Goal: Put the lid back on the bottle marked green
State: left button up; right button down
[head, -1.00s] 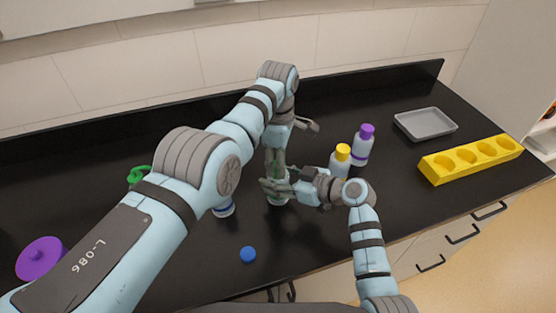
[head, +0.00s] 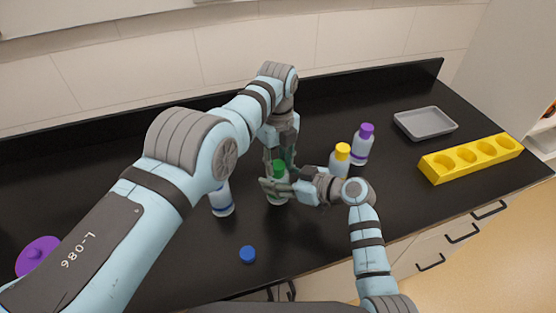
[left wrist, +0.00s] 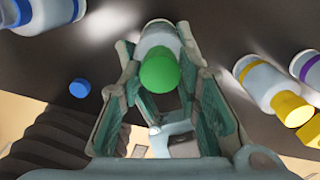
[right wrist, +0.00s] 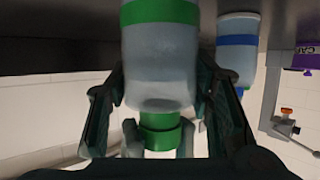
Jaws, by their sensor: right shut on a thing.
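The bottle with the green band (right wrist: 160,55) stands on the counter, its green lid (head: 279,167) sitting on its top. The lid also shows in the left wrist view (left wrist: 160,73) and, upside down, in the right wrist view (right wrist: 160,132). Whether it is seated fully I cannot tell. My right gripper (head: 275,188) is shut on the bottle's body from the side. My left gripper (left wrist: 163,108) is above the bottle, its fingers apart on either side of the lid, with gaps showing.
A bottle with a blue band (head: 221,200) stands to the left. A blue lid (head: 248,254) lies in front. Yellow-lidded (head: 341,160) and purple-lidded (head: 362,145) bottles stand right. Beyond are a grey tray (head: 425,123) and a yellow rack (head: 470,158). A purple object (head: 38,255) is far left.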

pick_arm(q)
jog(key=o, duration=0.5)
pick_arm(e)
jog(key=shift+f, duration=0.1)
pick_arm(q)
jog(key=shift+o, duration=0.2)
notch_tip(320, 180, up, 8)
jog(key=shift+f, duration=0.2)
pick_arm(e)
jog(key=c, duration=0.7)
grip_release()
